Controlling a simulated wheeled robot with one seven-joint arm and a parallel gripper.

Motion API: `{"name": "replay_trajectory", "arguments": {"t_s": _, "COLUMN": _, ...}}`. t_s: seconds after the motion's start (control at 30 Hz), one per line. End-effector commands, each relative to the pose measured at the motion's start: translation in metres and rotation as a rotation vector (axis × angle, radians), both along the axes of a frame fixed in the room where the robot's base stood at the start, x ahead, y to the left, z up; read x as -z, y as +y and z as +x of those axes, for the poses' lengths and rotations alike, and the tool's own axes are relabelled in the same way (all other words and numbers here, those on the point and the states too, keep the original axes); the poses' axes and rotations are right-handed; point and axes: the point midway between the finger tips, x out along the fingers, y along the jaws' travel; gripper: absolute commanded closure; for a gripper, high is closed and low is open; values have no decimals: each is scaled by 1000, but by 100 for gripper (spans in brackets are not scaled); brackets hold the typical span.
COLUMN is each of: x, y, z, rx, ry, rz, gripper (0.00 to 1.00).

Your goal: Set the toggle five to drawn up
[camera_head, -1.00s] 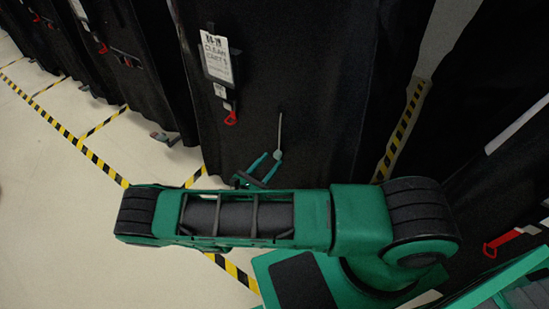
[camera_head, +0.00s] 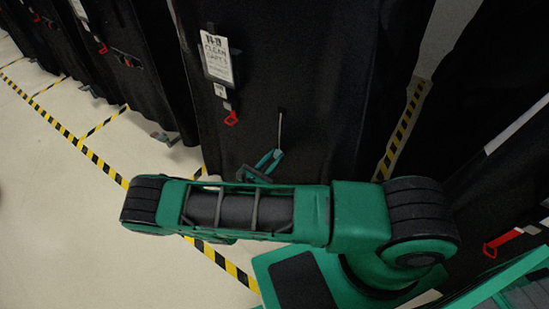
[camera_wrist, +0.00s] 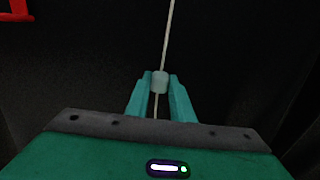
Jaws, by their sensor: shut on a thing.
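The toggle (camera_wrist: 160,80) is a small pale grey-teal cylinder threaded on a thin light cord (camera_wrist: 169,30). In the wrist view it sits between the two teal fingertips of my gripper (camera_wrist: 159,90), which is shut on it. The cord runs up from the toggle, and a short piece shows below it between the fingers. In the head view the cord (camera_head: 280,128) hangs against the black cover (camera_head: 300,60) of the cart labelled "Clean Cart 5". My gripper (camera_head: 277,155) is at the cord's lower part there, and the toggle is mostly hidden by the fingers.
A white label (camera_head: 216,58) and a red pull tab (camera_head: 231,118) hang on the cover above and left of my gripper. Other covered carts stand at left and right. Yellow-black tape (camera_head: 85,150) marks the pale floor, which is open at left.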

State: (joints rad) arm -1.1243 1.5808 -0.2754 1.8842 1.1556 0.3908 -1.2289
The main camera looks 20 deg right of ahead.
Motion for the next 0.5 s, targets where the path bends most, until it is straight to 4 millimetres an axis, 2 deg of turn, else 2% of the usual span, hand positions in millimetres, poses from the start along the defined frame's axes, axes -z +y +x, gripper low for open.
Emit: {"name": "replay_trajectory", "arguments": {"t_s": 0.5, "x": -96, "y": 3, "z": 5, "rx": -10, "ry": -11, "rz": 5, "gripper": 100}}
